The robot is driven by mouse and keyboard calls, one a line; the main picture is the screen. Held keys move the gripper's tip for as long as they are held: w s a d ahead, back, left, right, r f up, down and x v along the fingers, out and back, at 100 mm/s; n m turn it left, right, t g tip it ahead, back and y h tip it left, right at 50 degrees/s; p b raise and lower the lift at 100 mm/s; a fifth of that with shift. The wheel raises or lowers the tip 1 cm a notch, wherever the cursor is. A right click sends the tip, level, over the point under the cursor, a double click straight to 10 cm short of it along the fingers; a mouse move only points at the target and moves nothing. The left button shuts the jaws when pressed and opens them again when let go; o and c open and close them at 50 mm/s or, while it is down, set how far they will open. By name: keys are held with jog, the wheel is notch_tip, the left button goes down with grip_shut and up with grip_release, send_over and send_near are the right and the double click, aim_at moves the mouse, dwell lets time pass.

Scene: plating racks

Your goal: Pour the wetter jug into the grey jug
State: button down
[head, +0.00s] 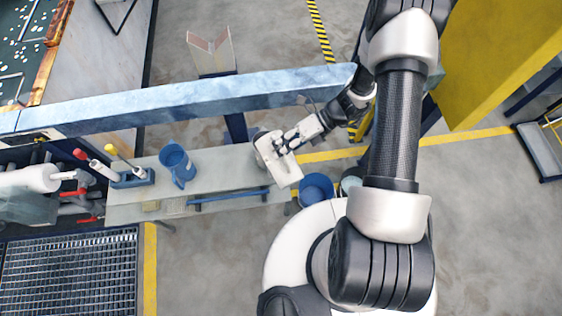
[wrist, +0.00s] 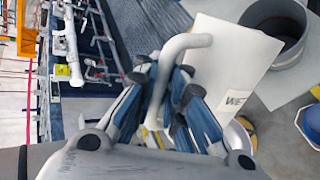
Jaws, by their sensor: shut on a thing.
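The wetter jug (head: 284,168) is white, and the wrist view shows it (wrist: 232,62) with a label whose visible letters read "WE". My gripper (head: 290,140) is shut on its handle (wrist: 165,85), at the right end of the bench. The grey jug (wrist: 275,28) shows its round open rim close beside the white jug in the wrist view. In the head view only part of the grey jug (head: 261,137) shows, behind the wetter jug and gripper. I cannot tell whether the two jugs touch. No liquid is visible.
A blue jug (head: 178,168) stands on the bench (head: 225,160), left of the jugs. A blue holder (head: 132,178) with handled tools is further left. A blue beam (head: 190,97) runs along the bench's far side. A blue bucket (head: 315,189) is beyond the bench's right end.

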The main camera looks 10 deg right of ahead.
aim_at(274, 139)
jog(key=shift+w+a+r+p, duration=0.1)
jog(key=shift+w+r+p, duration=0.25)
jog(key=shift+a, duration=0.1)
dwell(1.1)
jog(key=shift+w+a+r+m+g+p, duration=0.15)
jog(key=shift+w+r+m+g+p, duration=0.15)
jog(key=shift+w+g+p, duration=0.15)
jog(key=shift+w+a+r+m+g+p, duration=0.1)
jog(key=shift+w+r+m+g+p, duration=0.2)
jog(key=shift+w, duration=0.25)
jog(key=shift+s+f, duration=0.1)
dwell(0.8)
jog(key=shift+s+d+f+n+t+b, duration=0.3)
jog(key=shift+s+f+n+t+b, duration=0.25)
jog(key=shift+s+b, duration=0.3)
jog(key=shift+s+d+f+n+t+b, duration=0.35)
jog(key=shift+s+f+t+b, duration=0.15)
jog(key=shift+s+f+b, duration=0.3)
jog(key=shift+r, duration=0.1)
jog(key=shift+s, duration=0.1)
